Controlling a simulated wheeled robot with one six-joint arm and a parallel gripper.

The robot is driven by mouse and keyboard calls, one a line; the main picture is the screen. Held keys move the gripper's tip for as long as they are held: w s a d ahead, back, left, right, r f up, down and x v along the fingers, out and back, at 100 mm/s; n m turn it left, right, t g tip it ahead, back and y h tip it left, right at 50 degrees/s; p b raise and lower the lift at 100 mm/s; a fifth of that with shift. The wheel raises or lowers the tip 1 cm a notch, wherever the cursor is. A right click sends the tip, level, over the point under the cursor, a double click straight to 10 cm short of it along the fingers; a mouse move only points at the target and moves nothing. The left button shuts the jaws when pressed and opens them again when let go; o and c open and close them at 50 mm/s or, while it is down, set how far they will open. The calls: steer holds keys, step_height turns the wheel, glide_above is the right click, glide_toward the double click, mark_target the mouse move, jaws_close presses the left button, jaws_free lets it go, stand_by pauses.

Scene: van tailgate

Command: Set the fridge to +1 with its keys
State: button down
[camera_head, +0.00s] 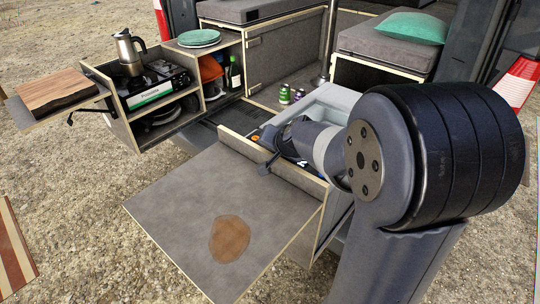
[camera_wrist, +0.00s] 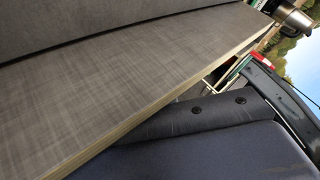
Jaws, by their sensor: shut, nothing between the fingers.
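The light grey box that appears to be the fridge (camera_head: 334,101) stands in the van's rear, behind the near wooden drawer edge. My arm covers much of its near side. I cannot make out its keys or display in either view. My gripper (camera_head: 264,168) is small and dark in the head view, low over the near drawer edge, just in front of the fridge. It looks shut and empty, and its fingertips are hard to make out. The wrist view shows neither fridge keys nor clear fingertips.
A grey table panel (camera_head: 178,215) with a brown stain (camera_head: 230,239) juts out in front. At left stand a stove (camera_head: 158,88), a moka pot (camera_head: 129,52) and a cutting board (camera_head: 57,89). The wrist view is mostly a grey wood-edged board (camera_wrist: 100,85), close by.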

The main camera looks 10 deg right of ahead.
steer(key=shift+s+a+f+p, duration=0.35)
steer(key=shift+s+f+p, duration=0.1)
steer(key=shift+f, duration=0.15)
steer(key=shift+w+r+p, duration=0.1)
steer(key=shift+r+p, duration=0.3)
steer(key=shift+r, duration=0.1)
steer(key=r+p, duration=0.3)
steer(key=r, duration=0.1)
steer(key=shift+s+a, duration=0.2)
steer(key=shift+a, duration=0.15)
steer(key=shift+d+r+p, duration=0.15)
steer(key=shift+r+p, duration=0.2)
steer(key=shift+r, duration=0.05)
steer(key=shift+w+d, duration=0.15)
steer(key=shift+f, duration=0.1)
